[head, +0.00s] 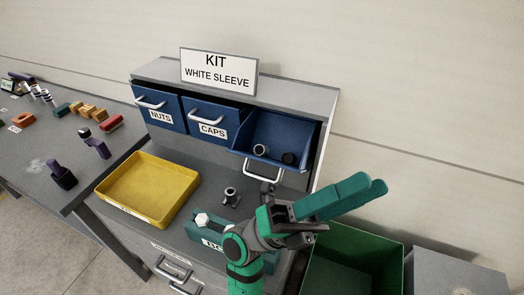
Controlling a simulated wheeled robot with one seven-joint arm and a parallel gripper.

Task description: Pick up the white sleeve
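My gripper (378,188) is in front of the cabinet, to the lower right of the drawer and apart from the sleeve. Its two long teal fingers point to the upper right and overlap in this view, so the gap between them cannot be judged. I see nothing held.
The NUTS drawer (158,108) and CAPS drawer (210,120) are beside the open one. A yellow tray (181,169), a small grey flanged post (231,196) and a teal bin (192,232) with a white piece (202,219) stand on the counter. A green bin (352,252) is at right.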

